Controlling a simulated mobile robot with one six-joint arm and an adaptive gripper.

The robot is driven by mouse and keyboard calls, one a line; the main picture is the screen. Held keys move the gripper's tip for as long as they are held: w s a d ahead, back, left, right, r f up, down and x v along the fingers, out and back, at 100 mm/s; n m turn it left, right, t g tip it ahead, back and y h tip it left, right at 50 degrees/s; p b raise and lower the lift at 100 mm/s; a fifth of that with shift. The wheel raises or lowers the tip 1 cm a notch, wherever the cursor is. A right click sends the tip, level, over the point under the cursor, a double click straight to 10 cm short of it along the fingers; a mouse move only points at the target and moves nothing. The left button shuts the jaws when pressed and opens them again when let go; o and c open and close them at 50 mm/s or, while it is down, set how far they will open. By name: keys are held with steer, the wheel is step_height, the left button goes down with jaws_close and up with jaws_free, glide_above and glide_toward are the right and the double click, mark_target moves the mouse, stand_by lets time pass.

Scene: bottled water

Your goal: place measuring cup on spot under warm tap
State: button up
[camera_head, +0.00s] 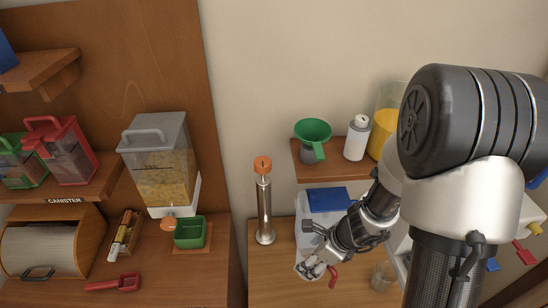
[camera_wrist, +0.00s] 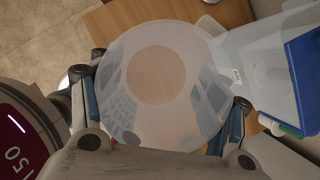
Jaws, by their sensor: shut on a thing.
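My gripper (camera_head: 316,265) is low over the wooden counter, in front of a clear jug with a blue lid. In the wrist view its two blue-padded fingers are shut on the sides of a translucent round cup (camera_wrist: 155,75), taken as the measuring cup. I look into its round mouth, and a tan disc shows through its bottom. In the head view the cup is mostly hidden by the gripper. Red (camera_head: 523,253), blue (camera_head: 492,265) and yellow (camera_head: 533,228) tap-like parts show at the right edge, partly behind my arm. I cannot tell which is the warm tap, and its spot is not clear.
The blue-lidded jug (camera_head: 310,232) is close beside my gripper; its blue lid (camera_wrist: 306,75) also shows in the wrist view. A clear glass (camera_head: 383,276) stands to the right. A steel cylinder with an orange top (camera_head: 264,205) stands left. A shelf (camera_head: 325,172) holds a green funnel and bottles.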

step_height(320, 180, down, 8)
steer(key=b, duration=0.7)
